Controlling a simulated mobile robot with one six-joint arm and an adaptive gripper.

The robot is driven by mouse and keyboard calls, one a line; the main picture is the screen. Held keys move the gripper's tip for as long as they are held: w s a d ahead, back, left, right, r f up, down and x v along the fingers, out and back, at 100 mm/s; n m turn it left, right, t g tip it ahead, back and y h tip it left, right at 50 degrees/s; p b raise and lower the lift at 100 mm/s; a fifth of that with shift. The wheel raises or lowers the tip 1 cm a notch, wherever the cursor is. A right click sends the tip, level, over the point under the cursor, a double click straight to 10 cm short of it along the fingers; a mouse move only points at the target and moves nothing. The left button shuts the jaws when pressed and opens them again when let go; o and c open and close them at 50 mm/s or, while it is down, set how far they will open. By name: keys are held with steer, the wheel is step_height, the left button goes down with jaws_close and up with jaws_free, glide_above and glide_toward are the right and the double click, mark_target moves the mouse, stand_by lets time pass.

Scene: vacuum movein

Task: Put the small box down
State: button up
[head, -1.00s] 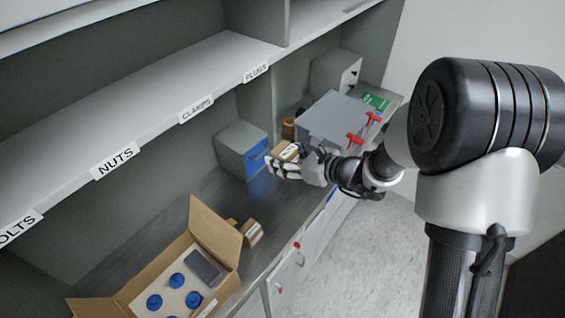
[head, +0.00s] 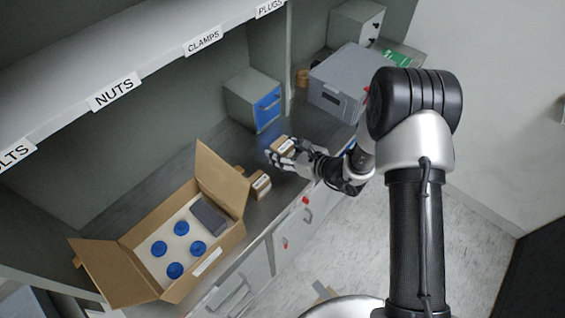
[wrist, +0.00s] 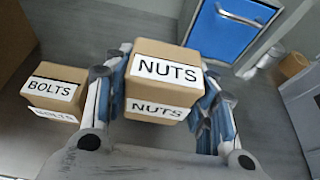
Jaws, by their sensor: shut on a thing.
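The small box (wrist: 165,85) is brown cardboard with white NUTS labels. In the wrist view it sits between the two fingers of my gripper (wrist: 158,105), which is shut on it. In the head view my gripper (head: 283,155) holds the small box (head: 283,146) over the grey counter, near its front edge. Whether the box touches the counter cannot be told. A second small box marked BOLTS (wrist: 55,88) stands on the counter to the left, apart from the gripper; it also shows in the head view (head: 261,185).
An open carton (head: 232,238) with blue round items stands at the left. A grey cabinet with a blue front (head: 252,97) stands behind the gripper. A grey case (head: 338,82) is to the right. Shelf labels run above. Counter between BOLTS box and blue-fronted cabinet is clear.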

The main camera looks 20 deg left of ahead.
steer(key=shift+f+b, duration=0.55)
steer(key=shift+f, duration=2.4)
steer(key=o, duration=1.2)
steer(key=shift+f, duration=0.1)
steer(key=p+v, duration=0.1)
steer(key=v, duration=1.1)
steer(key=shift+p, duration=0.4)
